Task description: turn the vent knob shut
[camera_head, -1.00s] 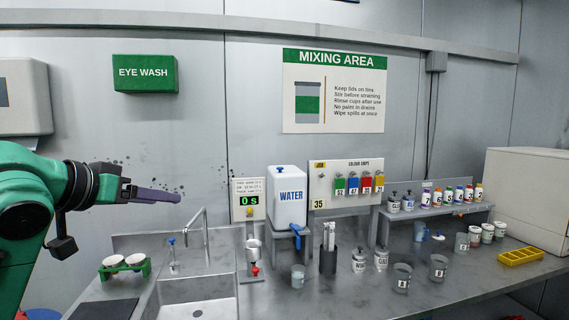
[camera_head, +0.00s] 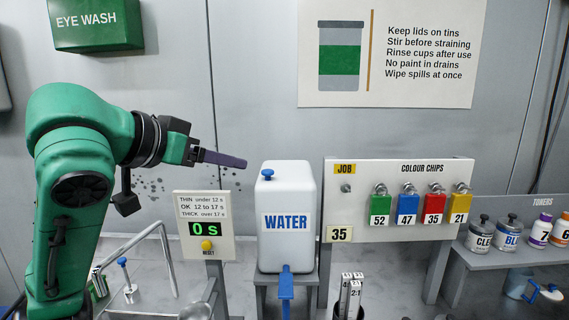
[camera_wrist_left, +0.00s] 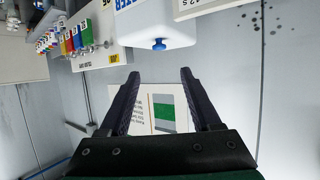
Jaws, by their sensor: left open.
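The white water container (camera_head: 287,238) with a blue "WATER" label stands upright on a small grey stand. The blue vent knob (camera_head: 267,174) sits on its top near the left side. A blue tap (camera_head: 286,283) is at its lower front. My left gripper (camera_head: 242,163) points right, just left of the knob and slightly above it, apart from it. In the left wrist view my left gripper (camera_wrist_left: 159,75) is open with nothing between its fingers, and the vent knob (camera_wrist_left: 159,44) shows beyond the fingertips. My right gripper is not in view.
A timer board (camera_head: 206,243) reading 0 s stands left of the container. A colour chip board (camera_head: 399,200) with several coloured tags stands to its right. A curved metal faucet (camera_head: 165,250) is at lower left. Space above the container is clear.

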